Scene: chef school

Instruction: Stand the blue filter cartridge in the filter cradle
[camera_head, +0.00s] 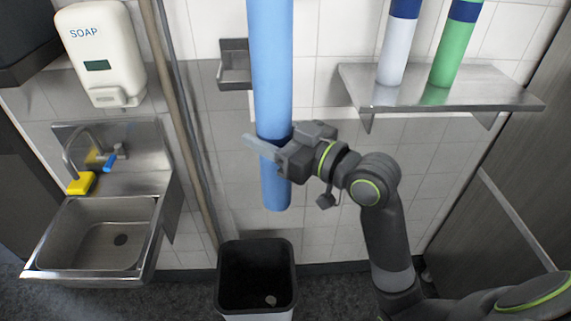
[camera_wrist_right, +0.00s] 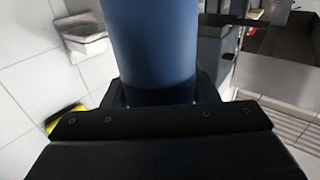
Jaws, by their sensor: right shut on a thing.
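The blue filter cartridge (camera_head: 271,85) is a long light-blue cylinder, near upright, its top end out of frame. My right gripper (camera_head: 272,148) is shut around its lower part, and the short lower end hangs free above the bin. The right wrist view shows the cartridge (camera_wrist_right: 155,45) between the fingers, looking dark blue. A small steel bracket (camera_head: 233,75) on the wall, which looks like the filter cradle, is just left of the cartridge in the picture. The cartridge hides its right side, and I cannot tell the gap between them. My left gripper is not in view.
A steel shelf (camera_head: 455,99) at right holds a white cylinder (camera_head: 396,52) and a green cylinder (camera_head: 454,50). A black bin (camera_head: 257,241) stands below the cartridge. A pole (camera_head: 183,120), sink (camera_head: 100,235) and soap dispenser (camera_head: 101,55) are at left.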

